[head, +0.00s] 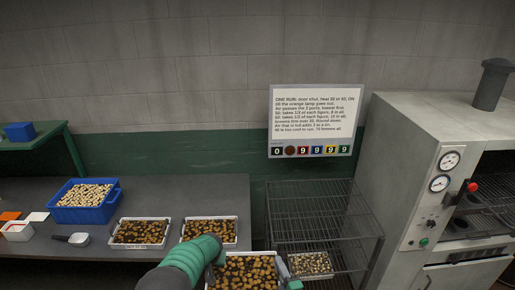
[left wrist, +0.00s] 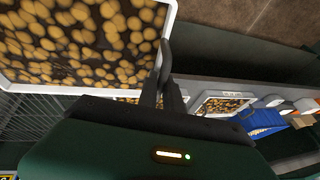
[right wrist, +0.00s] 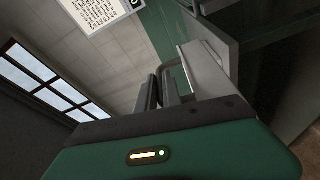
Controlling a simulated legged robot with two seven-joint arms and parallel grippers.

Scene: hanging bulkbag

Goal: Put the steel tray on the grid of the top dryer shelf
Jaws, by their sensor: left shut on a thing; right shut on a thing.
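The steel tray (head: 248,271), filled with brown rounded pieces, is held at the bottom middle of the head view, where its near part is cut off. It fills the upper left of the left wrist view (left wrist: 75,45). My left gripper (left wrist: 163,84) is shut on a loop handle at the tray's end. My right gripper (right wrist: 160,92) is shut on another loop handle; a pale tray wall shows beside it. A wire-grid rack (head: 315,210) stands just beyond the tray, its top grid bare. The tray's relation in height to that grid is unclear.
A grey cabinet (head: 410,150) with gauges and shelves inside stands at right. On the bench at left are two filled trays (head: 141,232) (head: 210,230), a blue crate (head: 85,203) and a scoop (head: 75,239). A smaller filled tray (head: 310,264) sits low in the rack.

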